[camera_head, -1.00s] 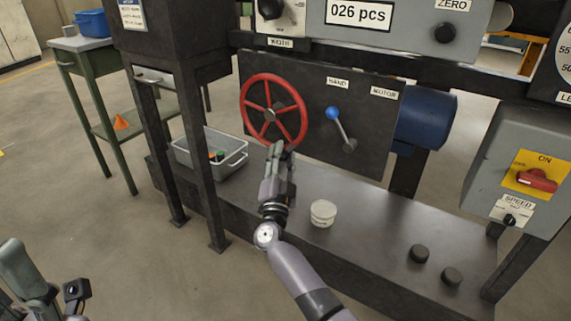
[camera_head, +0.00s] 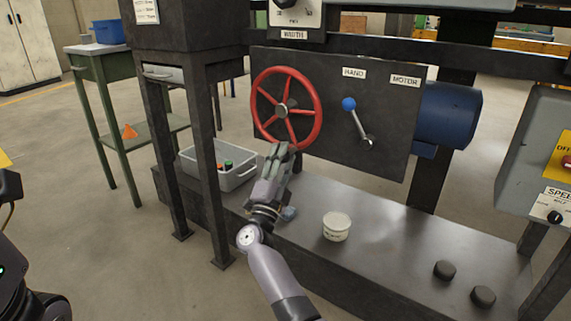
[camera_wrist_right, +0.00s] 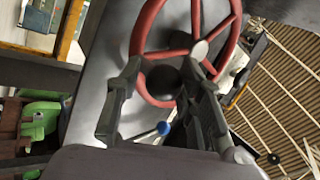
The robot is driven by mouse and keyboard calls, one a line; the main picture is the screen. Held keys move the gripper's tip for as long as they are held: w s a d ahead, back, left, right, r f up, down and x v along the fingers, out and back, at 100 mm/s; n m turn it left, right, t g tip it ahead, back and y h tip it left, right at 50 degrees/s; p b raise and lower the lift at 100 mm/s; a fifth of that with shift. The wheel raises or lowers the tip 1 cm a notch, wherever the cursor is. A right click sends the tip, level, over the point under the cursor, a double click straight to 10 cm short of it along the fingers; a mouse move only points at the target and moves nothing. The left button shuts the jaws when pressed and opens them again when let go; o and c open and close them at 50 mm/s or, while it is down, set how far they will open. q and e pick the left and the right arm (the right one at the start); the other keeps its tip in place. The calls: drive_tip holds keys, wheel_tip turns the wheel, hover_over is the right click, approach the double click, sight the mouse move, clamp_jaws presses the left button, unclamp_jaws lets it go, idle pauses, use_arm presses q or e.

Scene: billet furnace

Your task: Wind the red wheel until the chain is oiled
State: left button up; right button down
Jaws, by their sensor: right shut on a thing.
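The red wheel (camera_head: 318,112) stands upright on a dark panel, with several spokes around a grey hub. My right gripper (camera_head: 282,150) is at the wheel's lower rim in the head view. In the right wrist view its fingers (camera_wrist_right: 165,82) are on either side of a dark round knob (camera_wrist_right: 163,84) at the red rim (camera_wrist_right: 138,45), and it is shut on the wheel there. The exact contact is partly hidden by the fingers. No chain can be made out. My left gripper is not seen; only dark parts of my left arm show at the left edge.
On the bench below are a grey bin (camera_head: 240,180), a white tub (camera_head: 337,228), a small bluish thing (camera_head: 289,213) and two black knobs. A blue motor (camera_head: 450,115) is behind right.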

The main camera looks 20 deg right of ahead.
drive_tip(key=shift+a+f, duration=0.1)
drive_tip(key=c, duration=1.4)
unclamp_jaws()
drive_tip(key=o, duration=0.3)
drive_tip(key=shift+o, duration=0.2)
